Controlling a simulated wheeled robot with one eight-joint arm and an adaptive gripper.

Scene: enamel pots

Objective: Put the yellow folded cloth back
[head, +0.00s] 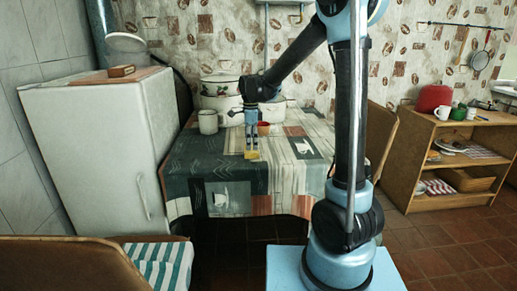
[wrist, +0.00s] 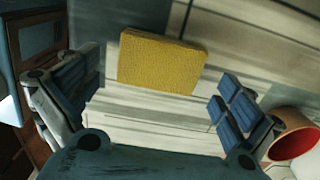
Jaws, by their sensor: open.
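The yellow folded cloth (wrist: 162,62) lies flat on the patterned tablecloth, seen whole in the wrist view. In the head view the yellow cloth (head: 252,155) is a small patch on the table, just below my gripper's tips. My gripper (head: 251,148) points down over the table. In the wrist view my gripper (wrist: 160,105) is open, its two fingers wide apart with nothing between them. The cloth lies beyond the fingers in that view. I cannot tell how high the fingertips are above the table.
An orange-red bowl or cup (wrist: 294,143) is close to the right finger. A white fridge (head: 95,140) is left, a wooden shelf unit (head: 415,165) right. The table's front is clear.

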